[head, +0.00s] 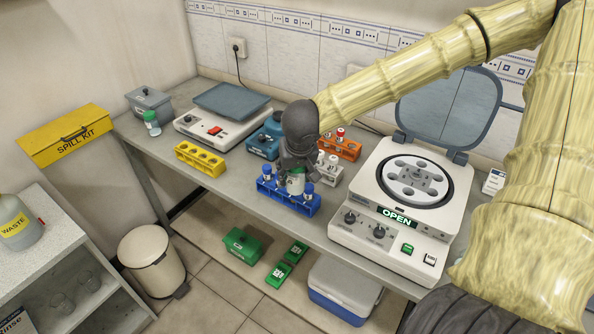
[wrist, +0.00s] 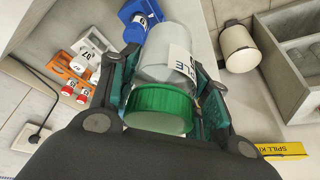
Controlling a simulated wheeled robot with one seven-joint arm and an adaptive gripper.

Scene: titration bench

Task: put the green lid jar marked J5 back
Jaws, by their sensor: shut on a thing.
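My gripper (head: 296,172) is shut on a jar with a green lid (wrist: 160,106). The jar has a clear body and a white label, of which only "PLE" reads; a J5 mark does not show. In the head view the held jar (head: 296,184) is mostly hidden by the gripper and appears over or just behind the blue rack (head: 300,203). I cannot tell whether it touches anything. Another small green-lidded jar (head: 152,123) stands at the bench's far left.
Orange rack (head: 345,149) with red-capped vials and white-capped vials (head: 328,166) stand beside the gripper. A centrifuge (head: 395,230), lid up, marked OPEN, is on the right. A yellow rack (head: 200,159) and a balance-like device (head: 222,122) are on the left. Bare bench lies around the yellow rack.

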